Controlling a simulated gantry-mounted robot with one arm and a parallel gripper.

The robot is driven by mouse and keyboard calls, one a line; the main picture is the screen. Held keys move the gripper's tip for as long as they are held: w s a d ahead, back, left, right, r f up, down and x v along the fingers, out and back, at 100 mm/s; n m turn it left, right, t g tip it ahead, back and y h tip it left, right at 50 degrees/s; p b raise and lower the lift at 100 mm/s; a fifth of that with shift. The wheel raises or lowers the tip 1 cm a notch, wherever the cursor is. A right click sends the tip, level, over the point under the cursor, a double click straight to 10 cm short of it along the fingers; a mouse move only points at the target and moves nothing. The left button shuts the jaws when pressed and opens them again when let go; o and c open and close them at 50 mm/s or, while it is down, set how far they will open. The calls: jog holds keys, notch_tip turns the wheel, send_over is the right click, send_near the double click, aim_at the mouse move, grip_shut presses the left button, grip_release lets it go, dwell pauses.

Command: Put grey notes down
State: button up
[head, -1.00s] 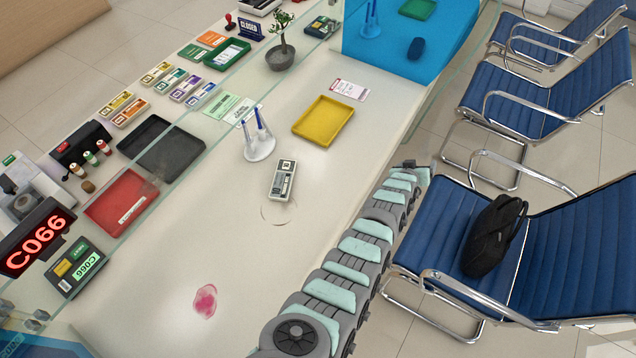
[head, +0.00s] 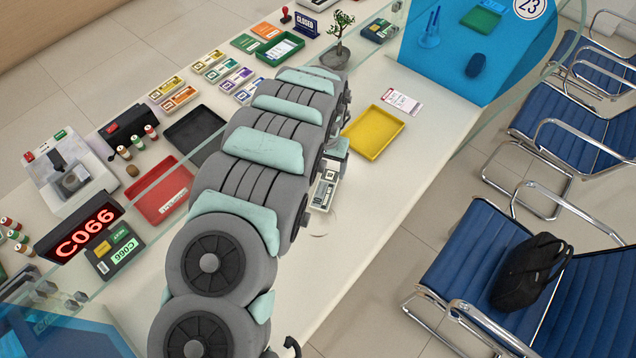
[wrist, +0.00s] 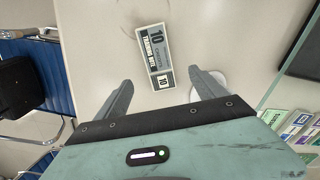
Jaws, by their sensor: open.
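A bundle of grey notes (wrist: 155,57), printed with "10", lies flat on the pale counter in the wrist view. In the head view the grey notes (head: 324,188) show partly past my arm. My gripper (wrist: 164,83) is open in the wrist view, with its two fingers apart. The notes lie ahead of and between the fingertips, and nothing is held. In the head view my arm covers much of the counter and the gripper is largely hidden behind it.
A yellow tray (head: 374,132) lies right of the notes, a red tray (head: 160,190) and a dark tray (head: 193,136) to the left. A glass screen runs along the counter. A white round base (wrist: 208,84) is close to the right finger. A potted plant (head: 335,57) stands farther back.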

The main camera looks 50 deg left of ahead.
aim_at(325, 188)
jog(key=f, duration=0.9)
jog(key=shift+d+f+b, duration=0.1)
jog(key=shift+d+b, duration=0.2)
jog(key=shift+a+f, duration=0.1)
jog(key=shift+f, duration=0.65)
jog(key=shift+c, duration=0.4)
jog(key=c, duration=1.5)
jog(key=shift+c, duration=0.2)
